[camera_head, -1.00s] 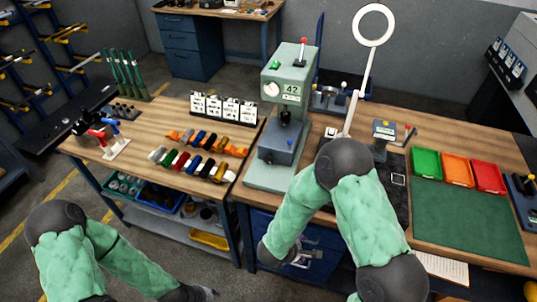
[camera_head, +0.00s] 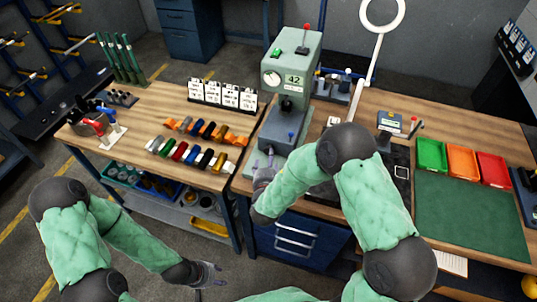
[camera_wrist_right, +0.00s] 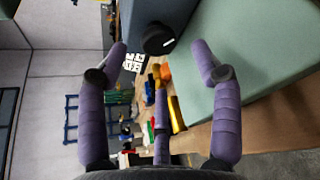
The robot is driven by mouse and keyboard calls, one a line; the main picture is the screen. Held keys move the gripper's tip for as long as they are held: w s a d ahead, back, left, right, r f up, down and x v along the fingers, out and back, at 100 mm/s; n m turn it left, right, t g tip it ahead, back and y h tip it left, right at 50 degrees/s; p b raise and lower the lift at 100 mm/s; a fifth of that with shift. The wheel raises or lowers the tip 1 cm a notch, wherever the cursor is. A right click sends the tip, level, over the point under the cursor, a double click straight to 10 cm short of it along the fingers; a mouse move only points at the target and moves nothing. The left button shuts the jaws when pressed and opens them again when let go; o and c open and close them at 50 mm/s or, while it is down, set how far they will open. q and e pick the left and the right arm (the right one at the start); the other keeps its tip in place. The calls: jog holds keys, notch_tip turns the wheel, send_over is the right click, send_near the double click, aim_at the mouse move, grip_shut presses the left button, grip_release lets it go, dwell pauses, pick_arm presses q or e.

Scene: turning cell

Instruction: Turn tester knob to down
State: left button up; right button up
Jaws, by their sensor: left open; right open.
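The green tester (camera_head: 291,68) with a "42" display stands at the back of the right bench, a blue-grey block (camera_head: 288,128) at its front. In the right wrist view, a round black knob (camera_wrist_right: 157,40) with a white mark sits on a dark blue-grey face. The mark points right and slightly up in that picture. My right gripper (camera_head: 264,165) is open, near the front of the block; its fingers (camera_wrist_right: 161,62) are spread and empty, the knob ahead between two of them. I see no contact. My left gripper (camera_head: 211,273) is open and empty, low in front of the left bench.
Coloured parts (camera_head: 187,155) lie on the left bench, with white cards (camera_head: 225,95) behind. Green, orange and red trays (camera_head: 431,154) and a green mat (camera_head: 470,215) are on the right bench. A ring lamp (camera_head: 383,10) rises behind my right arm.

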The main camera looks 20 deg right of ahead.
jog(key=shift+x, duration=2.35)
jog(key=shift+r, duration=0.1)
jog(key=c, duration=1.1)
